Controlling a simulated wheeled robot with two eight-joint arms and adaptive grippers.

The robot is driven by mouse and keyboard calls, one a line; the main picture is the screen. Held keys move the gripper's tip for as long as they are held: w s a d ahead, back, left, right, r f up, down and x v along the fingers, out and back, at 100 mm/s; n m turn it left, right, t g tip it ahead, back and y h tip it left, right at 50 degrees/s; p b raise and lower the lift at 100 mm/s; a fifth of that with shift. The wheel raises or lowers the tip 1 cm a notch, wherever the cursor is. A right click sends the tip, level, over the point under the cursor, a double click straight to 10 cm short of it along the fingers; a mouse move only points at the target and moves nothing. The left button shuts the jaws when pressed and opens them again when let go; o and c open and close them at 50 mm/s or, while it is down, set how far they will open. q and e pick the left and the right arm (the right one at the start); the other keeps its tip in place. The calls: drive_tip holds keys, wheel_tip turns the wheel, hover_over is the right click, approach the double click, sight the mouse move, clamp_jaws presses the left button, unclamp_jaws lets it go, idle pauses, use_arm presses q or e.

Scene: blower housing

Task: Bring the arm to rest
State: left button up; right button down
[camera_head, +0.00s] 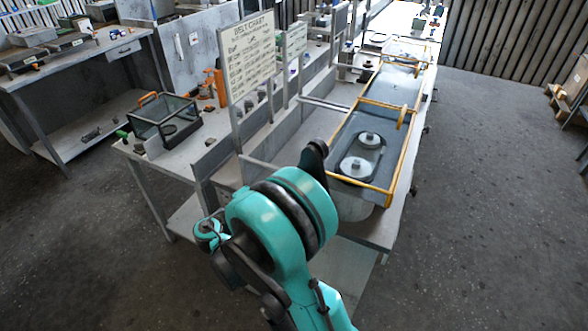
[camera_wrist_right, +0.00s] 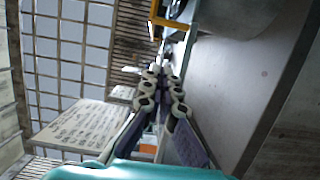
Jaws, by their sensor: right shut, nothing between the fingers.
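My right gripper (camera_wrist_right: 161,72) shows in the right wrist view with its two fingers together and nothing held between them. My teal and black arm rises from the bottom middle of the head view, in front of the bench's near end. The fingers cannot be made out clearly in the head view. My left gripper is in neither view.
A long grey bench (camera_head: 385,228) bears a yellow-railed housing (camera_head: 346,122) with two pale pulleys (camera_head: 357,167). A belt chart board (camera_head: 247,62) stands upright left of it. A glass-sided box (camera_head: 163,118) sits at the bench's left end. Floor on the right is clear.

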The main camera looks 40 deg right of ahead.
drive_tip(key=a, duration=0.4)
drive_tip(key=shift+s+a+p, duration=0.15)
drive_tip(key=shift+s+p, duration=0.15)
drive_tip(key=shift+f, duration=0.1)
drive_tip(key=s+a+f+m+t+y, duration=0.1)
drive_tip(key=s+a+f+t+y, duration=0.1)
drive_tip(key=s+a+y, duration=0.3)
drive_tip(key=s+a+f+t+y, duration=0.2)
drive_tip(key=s+a+y, duration=0.4)
drive_tip(key=a+y, duration=0.6)
drive_tip(key=shift+f+m+y, duration=0.15)
drive_tip(key=shift+m+y, duration=0.25)
